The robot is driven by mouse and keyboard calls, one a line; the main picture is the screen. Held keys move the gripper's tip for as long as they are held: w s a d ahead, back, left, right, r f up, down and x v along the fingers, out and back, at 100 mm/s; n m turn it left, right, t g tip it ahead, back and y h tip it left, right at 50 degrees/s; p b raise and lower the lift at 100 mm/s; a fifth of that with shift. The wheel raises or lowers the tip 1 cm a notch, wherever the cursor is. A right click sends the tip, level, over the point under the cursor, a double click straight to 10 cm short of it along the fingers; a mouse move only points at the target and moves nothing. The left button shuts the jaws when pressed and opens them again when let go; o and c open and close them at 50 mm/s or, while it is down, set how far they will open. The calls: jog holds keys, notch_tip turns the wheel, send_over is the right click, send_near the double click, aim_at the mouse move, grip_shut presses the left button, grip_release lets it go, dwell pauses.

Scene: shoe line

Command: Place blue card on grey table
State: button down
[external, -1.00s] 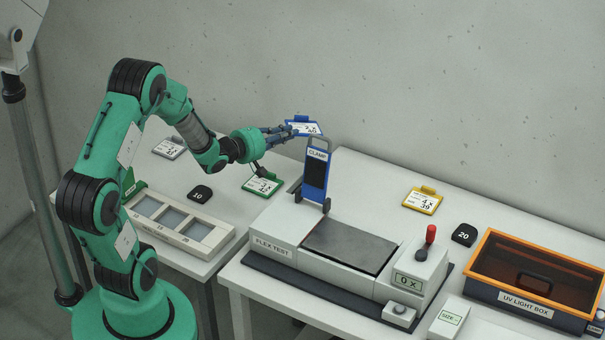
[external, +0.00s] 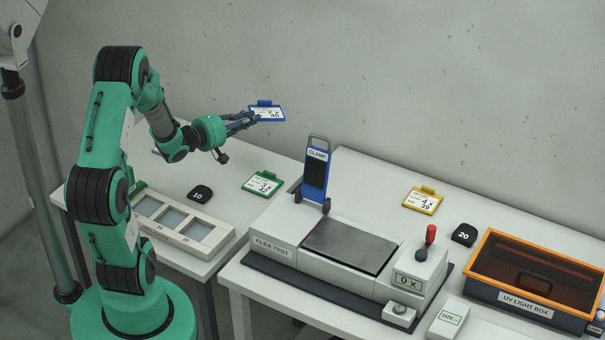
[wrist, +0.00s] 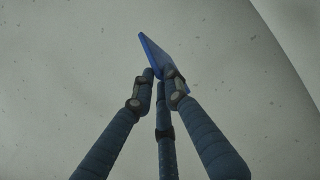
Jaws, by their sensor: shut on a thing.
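The blue card (external: 267,112) has a white face with printed marks and a clip tab on its top edge. In the external view it is in the air above the left table, in front of the wall. My gripper (external: 254,119) is shut on its left edge. In the wrist view the blue card (wrist: 155,54) is seen nearly edge-on between the tips of my gripper's fingers (wrist: 160,76). The table tops are pale grey; the left table (external: 225,185) lies below the card, and the right table (external: 375,185) stands beside it.
A green card (external: 263,184), a black "10" block (external: 200,194) and a compartment tray (external: 180,222) lie on the left table. The right table carries the flex tester (external: 285,250) with its upright blue clamp (external: 316,175), a yellow card (external: 423,200), a "20" block (external: 464,235) and the UV light box (external: 530,275).

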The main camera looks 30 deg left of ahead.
jog(key=s+a+f+p, duration=0.1)
jog(key=s+a+p, duration=0.1)
jog(key=s+a, duration=1.1)
jog(key=s+a+r+t+p, duration=0.1)
jog(key=s+a, duration=0.4)
jog(key=s, duration=0.3)
jog(key=s+a+r+t+p, duration=0.1)
jog(key=s+a, duration=0.3)
jog(key=s, duration=0.5)
notch_tip(320, 180, down, 12)
jog(key=shift+f, duration=0.2)
jog(key=shift+a, duration=0.1)
jog(key=shift+f+b, duration=0.65)
jog(key=shift+f, duration=1.55)
jog(key=shift+f, duration=0.1)
jog(key=shift+f+b, duration=0.4)
jog(key=shift+f, duration=1.25)
